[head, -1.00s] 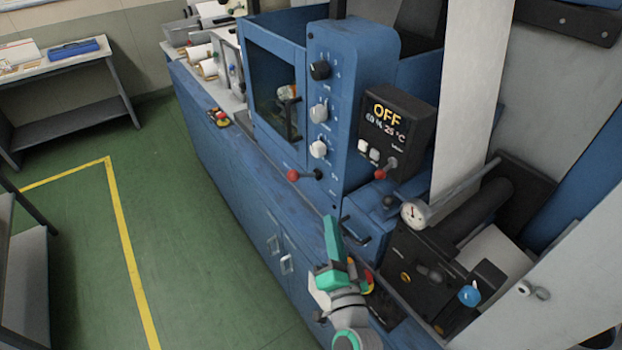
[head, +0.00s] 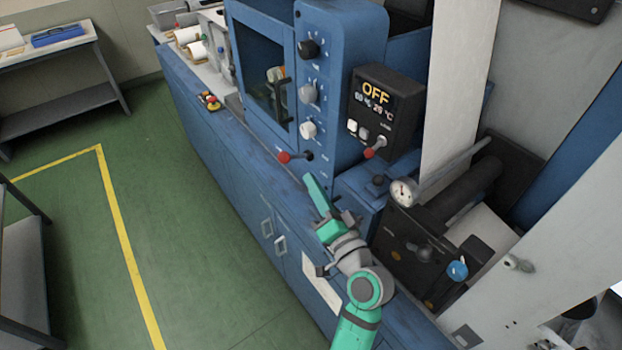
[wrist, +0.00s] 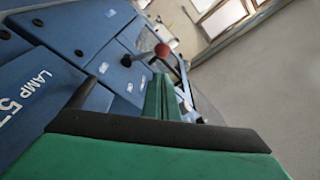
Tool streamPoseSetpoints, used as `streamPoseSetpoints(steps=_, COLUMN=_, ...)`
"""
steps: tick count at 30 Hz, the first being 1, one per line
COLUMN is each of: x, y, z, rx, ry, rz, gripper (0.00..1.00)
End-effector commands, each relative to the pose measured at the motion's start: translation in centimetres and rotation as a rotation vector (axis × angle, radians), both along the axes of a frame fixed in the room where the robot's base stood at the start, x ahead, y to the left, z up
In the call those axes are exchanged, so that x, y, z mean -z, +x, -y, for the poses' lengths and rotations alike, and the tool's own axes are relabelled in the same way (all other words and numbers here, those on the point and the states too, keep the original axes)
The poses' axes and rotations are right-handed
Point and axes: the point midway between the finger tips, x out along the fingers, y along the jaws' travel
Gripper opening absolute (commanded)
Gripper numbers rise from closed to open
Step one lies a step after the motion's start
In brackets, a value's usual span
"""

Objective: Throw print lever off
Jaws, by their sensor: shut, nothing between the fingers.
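A lever with a red ball knob (head: 285,157) sticks out to the left from the lower front of the blue control column (head: 330,100); I cannot read a print label on it. The same red knob (wrist: 162,50) shows in the wrist view, beyond the fingertips, its dark rod pointing at a round pivot on the blue panel. My gripper (head: 312,181) is shut and empty, with its green fingers pointing up toward the lever from just below. In the wrist view the fingers (wrist: 165,92) lie together, apart from the knob as far as I can tell.
A second red-knobbed lever (head: 376,147) sits on the dark display box (head: 385,110), which reads OFF. Three knobs line the column above the lever. A dial gauge (head: 403,191) and a blue knob (head: 457,270) are to the right. Green floor (head: 190,220) is clear at left.

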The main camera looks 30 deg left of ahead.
Motion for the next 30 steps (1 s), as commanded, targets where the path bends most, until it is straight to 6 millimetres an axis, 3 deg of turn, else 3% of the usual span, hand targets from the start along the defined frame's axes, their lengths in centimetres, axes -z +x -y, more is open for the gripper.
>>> streamPoseSetpoints(steps=9, x=-0.8, y=2.9, z=-4.6, rx=-0.003, ry=0.001, rz=0.000, gripper=0.00)
streamPoseSetpoints(steps=15, x=-1.1, y=4.1, z=-6.3, rx=-0.001, ry=0.000, rz=0.000, gripper=0.00)
streamPoseSetpoints(steps=30, x=-1.1, y=4.4, z=-6.9, rx=0.001, ry=-0.001, rz=-0.001, gripper=0.00)
